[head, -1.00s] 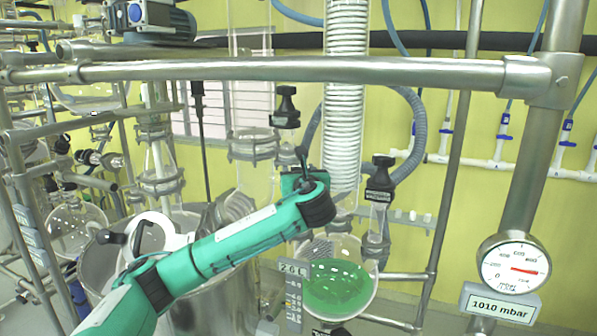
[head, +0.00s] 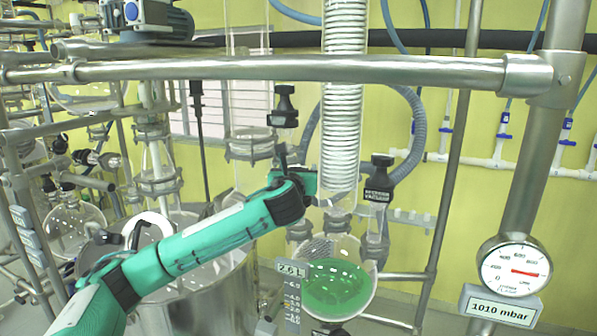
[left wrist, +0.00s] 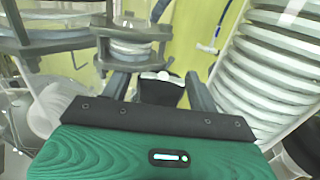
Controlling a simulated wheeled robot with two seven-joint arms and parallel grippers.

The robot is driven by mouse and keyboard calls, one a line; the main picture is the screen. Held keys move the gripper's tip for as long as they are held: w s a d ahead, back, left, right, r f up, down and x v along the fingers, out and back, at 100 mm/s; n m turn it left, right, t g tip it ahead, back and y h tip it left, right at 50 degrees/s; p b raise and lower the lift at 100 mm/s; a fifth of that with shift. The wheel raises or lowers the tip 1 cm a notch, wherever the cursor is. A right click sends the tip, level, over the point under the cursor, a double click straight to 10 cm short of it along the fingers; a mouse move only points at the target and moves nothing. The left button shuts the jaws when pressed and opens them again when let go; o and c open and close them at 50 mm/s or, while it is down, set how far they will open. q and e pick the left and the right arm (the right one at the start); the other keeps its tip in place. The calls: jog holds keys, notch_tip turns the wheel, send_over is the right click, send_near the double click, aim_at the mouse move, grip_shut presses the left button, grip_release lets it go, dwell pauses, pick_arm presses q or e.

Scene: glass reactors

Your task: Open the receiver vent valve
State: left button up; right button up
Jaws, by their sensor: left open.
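The round receiver flask (head: 348,250) holds green liquid and hangs at the lower middle of the head view. A black-topped valve (head: 380,165) with a label that seems to read "receiver vacuum" stands at its right. My left gripper (head: 308,182) is above the flask's left side, left of the coiled condenser, with its far side partly hidden. In the left wrist view my left gripper (left wrist: 158,84) is open, and a black knob-like part (left wrist: 160,92) with a pale top shows between its fingers. I cannot tell whether they touch it. My right gripper is out of view.
The coiled condenser (head: 341,130) rises close to the right of my left gripper. Another black knob (head: 285,105) sits above it. A metal rail (head: 290,68) crosses the top. A pressure gauge (head: 514,270) with a "1010 mbar" plate is at the right.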

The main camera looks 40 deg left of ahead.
pick_arm(q)
jog(key=shift+s+f+m+t+h, duration=0.1)
jog(key=shift+m+t+h, duration=0.35)
jog(key=shift+m+h, duration=1)
jog(key=shift+m+t+h, duration=0.45)
jog(key=shift+m+h, duration=0.4)
jog(key=shift+h, duration=1.1)
jog(key=shift+c, duration=0.2)
jog(key=shift+d, duration=0.1)
jog(key=c, duration=0.7)
jog(key=shift+d+n+g+y, duration=0.1)
jog(key=shift+n+g+y, duration=0.3)
jog(key=shift+n+y, duration=1.3)
jog(key=n+g+y, duration=0.1)
jog(key=n+y, duration=0.1)
jog(key=y, duration=0.1)
jog(key=n+g+y, duration=0.2)
jog(key=y, duration=0.2)
jog(key=shift+g, duration=0.3)
jog(key=shift+o, duration=0.8)
jog(key=shift+s+a+r+n+g+y, duration=0.3)
jog(key=shift+n+g+y, duration=0.25)
jog(key=shift+y, duration=0.25)
jog(key=o, duration=0.6)
jog(key=shift+d, duration=0.1)
